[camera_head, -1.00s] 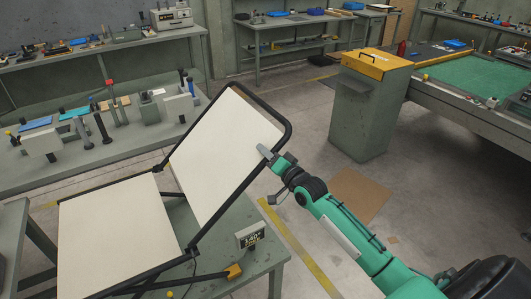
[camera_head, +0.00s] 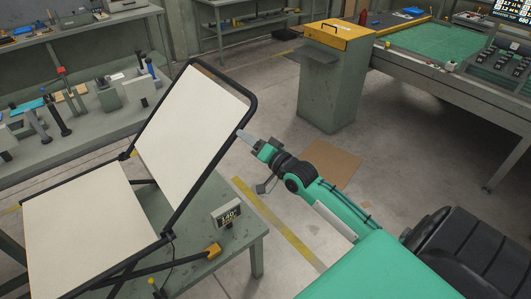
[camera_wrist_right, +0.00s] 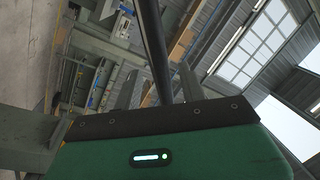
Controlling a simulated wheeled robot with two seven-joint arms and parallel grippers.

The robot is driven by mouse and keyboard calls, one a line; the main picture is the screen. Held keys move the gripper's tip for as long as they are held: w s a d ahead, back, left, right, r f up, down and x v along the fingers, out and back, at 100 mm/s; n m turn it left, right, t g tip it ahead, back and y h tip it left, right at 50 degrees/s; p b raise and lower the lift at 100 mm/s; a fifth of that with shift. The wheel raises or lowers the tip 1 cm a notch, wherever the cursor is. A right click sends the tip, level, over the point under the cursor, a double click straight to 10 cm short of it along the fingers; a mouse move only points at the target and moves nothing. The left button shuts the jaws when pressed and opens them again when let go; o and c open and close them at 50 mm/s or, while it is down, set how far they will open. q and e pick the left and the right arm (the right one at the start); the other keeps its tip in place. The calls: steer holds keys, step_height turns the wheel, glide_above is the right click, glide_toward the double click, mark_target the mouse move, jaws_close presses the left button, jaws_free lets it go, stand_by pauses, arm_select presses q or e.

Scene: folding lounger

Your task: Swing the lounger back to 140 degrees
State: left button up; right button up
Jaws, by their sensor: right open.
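The lounger stands on a green-grey table. Its cream seat panel (camera_head: 85,230) lies at the left, and its cream backrest (camera_head: 190,125) leans up and back in a black tube frame. A small display (camera_head: 227,215) on the table beside it reads about 140°. My right gripper (camera_head: 243,136) is open at the right side tube of the backrest, its tips close to the tube. In the right wrist view a dark tube (camera_wrist_right: 153,45) runs up from between the finger area; I cannot tell whether it touches the fingers. My left gripper is not in view.
The lounger's table (camera_head: 240,240) has a yellow-ended black bar (camera_head: 213,250) near its front. A grey cabinet with a yellow top (camera_head: 338,38) stands behind on open floor. A workbench with tools (camera_head: 75,130) is at the left. A green-topped console table (camera_head: 430,55) is at the right.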

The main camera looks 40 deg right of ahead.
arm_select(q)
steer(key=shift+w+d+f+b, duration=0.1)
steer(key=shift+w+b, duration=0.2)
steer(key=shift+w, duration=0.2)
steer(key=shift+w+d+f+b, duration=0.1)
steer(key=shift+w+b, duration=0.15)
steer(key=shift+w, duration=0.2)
arm_select(e)
steer(key=v, duration=0.7)
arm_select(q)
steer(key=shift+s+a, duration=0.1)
